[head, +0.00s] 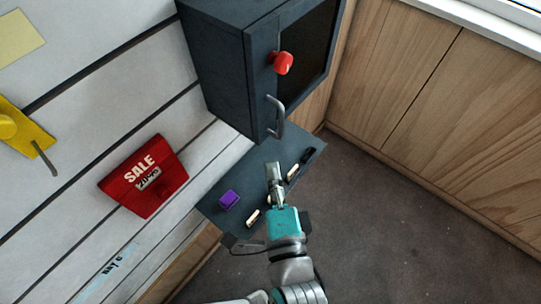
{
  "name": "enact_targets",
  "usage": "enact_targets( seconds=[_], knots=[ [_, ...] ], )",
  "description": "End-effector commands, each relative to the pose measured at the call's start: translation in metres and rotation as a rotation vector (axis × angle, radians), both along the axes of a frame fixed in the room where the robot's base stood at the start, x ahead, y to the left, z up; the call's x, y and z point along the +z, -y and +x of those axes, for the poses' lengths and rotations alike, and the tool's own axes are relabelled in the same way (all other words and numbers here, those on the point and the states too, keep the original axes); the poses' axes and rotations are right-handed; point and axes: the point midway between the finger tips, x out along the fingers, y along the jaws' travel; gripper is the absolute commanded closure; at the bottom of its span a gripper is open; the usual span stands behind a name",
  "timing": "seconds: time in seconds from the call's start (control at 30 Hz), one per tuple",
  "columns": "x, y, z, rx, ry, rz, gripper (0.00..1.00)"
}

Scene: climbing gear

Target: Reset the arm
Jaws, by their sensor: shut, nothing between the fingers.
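My gripper (273,172) shows at the lower middle of the head view. Its fingers are shut and nothing is held between them. It is over a dark shelf (225,182), below a dark cabinet (216,50). Part of the shelf is hidden behind the gripper and arm.
The cabinet has a grey handle (277,118) and a red knob (283,63). On the shelf are a purple block (229,199), a small pale piece (253,218) and a dark item (307,156). A red sale sign (145,176) is on the slatted wall. Floor (400,215) at right is clear.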

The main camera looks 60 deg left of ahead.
Motion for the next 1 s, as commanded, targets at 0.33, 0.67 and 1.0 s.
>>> enact_targets(
  seconds=[0.33, 0.67, 1.0],
  knots=[
    [0.001, 0.013, -0.005, 0.0, 0.0, 0.001, 1.0],
    [-0.02, 0.041, 0.014, -0.086, 0.052, -0.047, 1.0],
    [-0.079, 0.156, 0.053, -0.381, 0.272, -0.276, 1.0]
  ],
)
